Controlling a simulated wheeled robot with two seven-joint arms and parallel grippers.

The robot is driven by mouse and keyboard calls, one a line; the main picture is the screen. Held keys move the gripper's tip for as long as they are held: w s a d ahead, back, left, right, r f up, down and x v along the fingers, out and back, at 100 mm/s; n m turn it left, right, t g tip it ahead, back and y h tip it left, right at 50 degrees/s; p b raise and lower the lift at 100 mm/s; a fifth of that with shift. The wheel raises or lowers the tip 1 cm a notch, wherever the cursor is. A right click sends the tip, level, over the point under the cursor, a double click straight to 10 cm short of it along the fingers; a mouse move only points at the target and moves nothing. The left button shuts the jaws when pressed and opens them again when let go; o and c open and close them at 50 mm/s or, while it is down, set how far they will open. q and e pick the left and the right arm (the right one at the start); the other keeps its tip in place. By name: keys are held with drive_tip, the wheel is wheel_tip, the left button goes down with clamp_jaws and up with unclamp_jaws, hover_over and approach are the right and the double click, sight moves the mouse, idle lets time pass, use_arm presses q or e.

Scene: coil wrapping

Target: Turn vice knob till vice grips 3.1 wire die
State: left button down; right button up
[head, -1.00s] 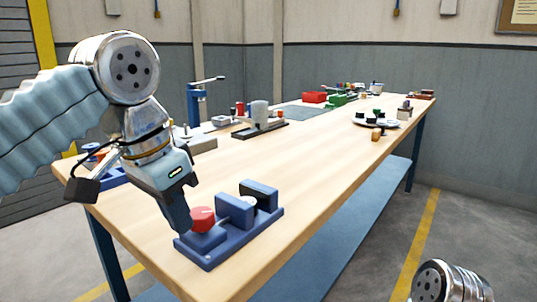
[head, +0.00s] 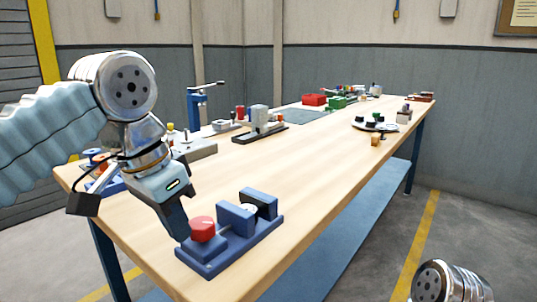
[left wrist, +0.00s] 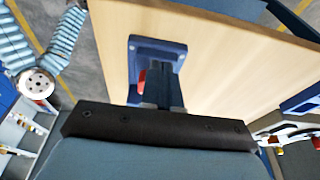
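The blue vice (head: 232,245) stands on the near end of the bench, with a red knob (head: 202,229) at its near left end. A small pale piece (head: 248,208), perhaps the wire die, shows between the vice's two blue jaw blocks; it is mostly hidden, and I cannot tell whether the jaws touch it. My left gripper (head: 180,230) points down right beside the knob's left side; contact and finger gap are unclear. The left wrist view shows the vice (left wrist: 158,47) and part of the knob (left wrist: 142,82), partly covered by the dark fingers (left wrist: 160,95). My right gripper is out of view.
The wooden bench (head: 310,160) is clear to the right of the vice. Behind it stand a black-based fixture (head: 260,128), a blue press (head: 197,108), a red box (head: 314,100) and a plate (head: 376,127) with small parts. The bench's front edge is close to the vice.

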use_arm(q)
drive_tip(key=shift+s+a, duration=0.1)
drive_tip(key=shift+s+a, duration=0.1)
drive_tip(key=shift+r, duration=0.2)
wheel_tip(320, 180, up, 6)
drive_tip(key=shift+f, duration=0.2)
